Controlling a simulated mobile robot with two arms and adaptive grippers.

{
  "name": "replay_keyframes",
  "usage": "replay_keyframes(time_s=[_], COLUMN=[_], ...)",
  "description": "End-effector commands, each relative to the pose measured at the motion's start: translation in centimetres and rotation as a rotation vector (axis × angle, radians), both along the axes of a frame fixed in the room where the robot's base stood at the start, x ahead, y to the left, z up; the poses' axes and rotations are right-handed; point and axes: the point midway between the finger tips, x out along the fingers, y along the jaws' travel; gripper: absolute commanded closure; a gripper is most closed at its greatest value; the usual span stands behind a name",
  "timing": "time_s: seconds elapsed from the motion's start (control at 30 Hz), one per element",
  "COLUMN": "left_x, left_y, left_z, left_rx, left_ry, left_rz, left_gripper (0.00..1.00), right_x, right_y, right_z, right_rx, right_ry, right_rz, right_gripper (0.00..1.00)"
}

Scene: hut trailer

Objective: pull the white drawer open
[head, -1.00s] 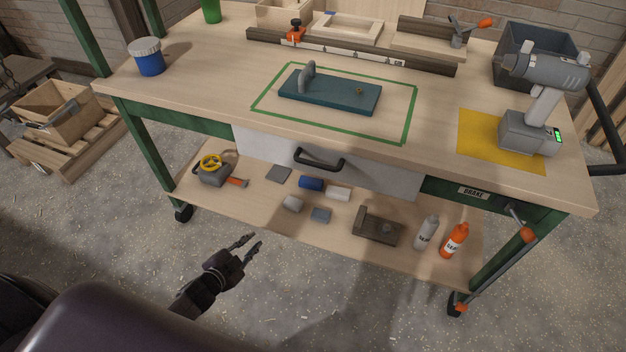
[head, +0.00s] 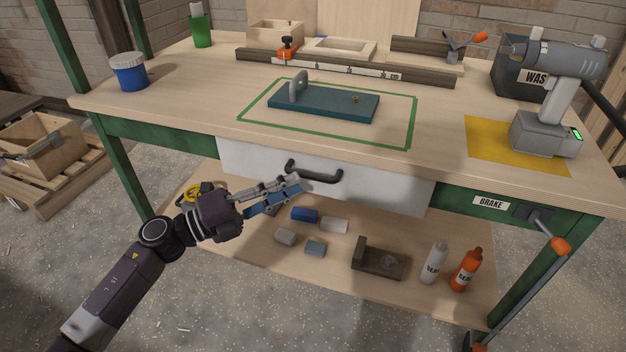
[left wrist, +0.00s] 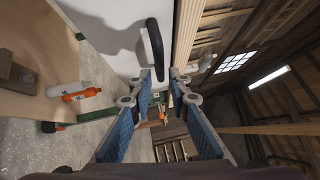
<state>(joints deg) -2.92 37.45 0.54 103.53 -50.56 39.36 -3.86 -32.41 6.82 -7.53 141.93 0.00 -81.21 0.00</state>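The white drawer (head: 380,190) sits under the workbench top, its front flush with the green frame as far as I can see. Its dark bar handle (head: 314,174) is on the front's left half. My left gripper (head: 285,190) is just in front of and below the handle's left end. In the left wrist view the handle (left wrist: 156,48) lies ahead of the open fingers (left wrist: 163,85), its near end close to the fingertips; I cannot tell whether they touch. The fingers have blue inner pads and hold nothing. My right gripper is not in view.
The workbench top (head: 200,95) holds a teal plate (head: 335,104), a grey drill (head: 550,100) and a blue jar (head: 129,74). The lower shelf (head: 330,262) carries small blocks and bottles. A brake lever (head: 558,245) sticks out at the right.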

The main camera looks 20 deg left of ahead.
Motion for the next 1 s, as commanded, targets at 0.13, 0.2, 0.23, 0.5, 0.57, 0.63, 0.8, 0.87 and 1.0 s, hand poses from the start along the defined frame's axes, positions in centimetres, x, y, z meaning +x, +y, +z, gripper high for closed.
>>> replay_keyframes(time_s=[0.13, 0.2, 0.23, 0.5, 0.57, 0.63, 0.8, 0.87, 1.0], left_x=[1.8, 2.5, 2.8, 4.0, 4.0, 4.0, 4.0, 4.0, 4.0], left_y=[-1.9, -2.7, -2.9, -4.2, -4.3, -4.3, -4.3, -4.2, -4.2], left_z=[0.5, 0.7, 0.6, 0.7, 0.7, 0.7, 0.7, 0.7, 0.7], left_rx=[-0.004, -0.004, -0.004, -0.003, -0.002, -0.003, -0.004, -0.004, -0.003], left_ry=[-0.003, -0.002, -0.001, 0.002, 0.002, 0.003, 0.002, 0.002, 0.003], left_rz=[-0.001, -0.001, 0.000, 0.001, 0.002, 0.002, 0.002, 0.001, 0.001], left_gripper=[0.83, 0.83, 0.83, 0.83, 0.83, 0.83, 0.93, 0.99, 1.00], right_x=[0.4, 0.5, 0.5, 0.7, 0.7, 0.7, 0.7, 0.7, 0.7], right_y=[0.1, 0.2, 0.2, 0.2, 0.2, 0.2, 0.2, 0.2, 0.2], right_z=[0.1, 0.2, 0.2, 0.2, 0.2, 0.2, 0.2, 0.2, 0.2], right_rx=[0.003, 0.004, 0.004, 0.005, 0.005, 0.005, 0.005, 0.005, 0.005], right_ry=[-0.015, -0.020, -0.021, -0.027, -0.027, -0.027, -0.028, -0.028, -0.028], right_rz=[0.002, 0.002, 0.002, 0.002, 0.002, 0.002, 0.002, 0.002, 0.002], right_gripper=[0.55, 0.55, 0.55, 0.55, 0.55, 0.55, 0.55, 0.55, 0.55])
